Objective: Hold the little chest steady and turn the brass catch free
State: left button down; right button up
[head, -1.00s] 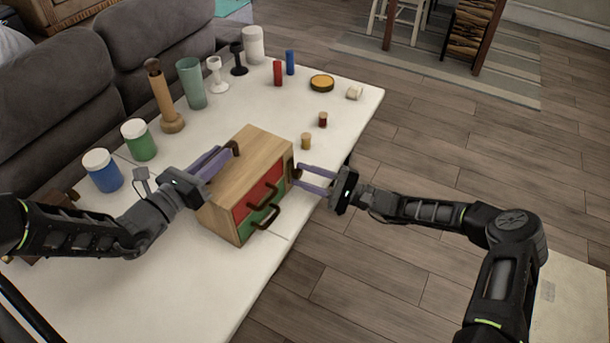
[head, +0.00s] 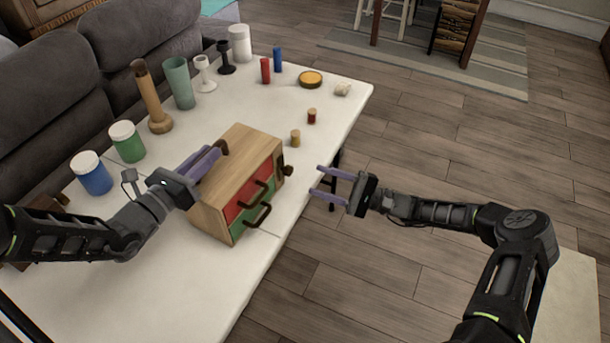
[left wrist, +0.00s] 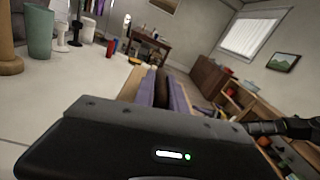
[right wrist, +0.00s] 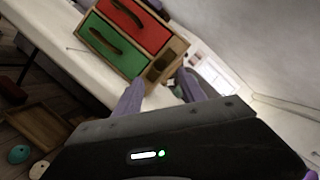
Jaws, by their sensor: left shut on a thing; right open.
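The little wooden chest (head: 245,148) stands on the white table, with a red drawer (head: 240,204) above a green drawer (head: 240,226), both with dark handles. My left gripper (head: 212,156) lies along the chest's left side, its purple fingers shut on a dark handle (head: 221,147) there; the fingers hide most of it. A small dark brown catch (head: 288,170) sticks out from the chest's right side; its exact angle is hard to tell. My right gripper (head: 317,180) is open and empty, to the right of the catch and apart from it. The chest also shows in the right wrist view (right wrist: 175,50).
A yellow-brown peg (head: 295,138) and a dark red peg (head: 312,116) stand behind the catch. Blue (head: 92,174) and green (head: 127,142) jars stand at the left. Cups, a wooden pestle-like piece and other small items line the back.

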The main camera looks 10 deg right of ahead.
jog(key=v, duration=0.4)
jog(key=shift+d, duration=0.25)
pick_arm(q)
jog(key=c, duration=1.3)
grip_release()
jog(key=shift+o, duration=0.2)
jog(key=o, duration=0.5)
jog(key=shift+o, duration=0.2)
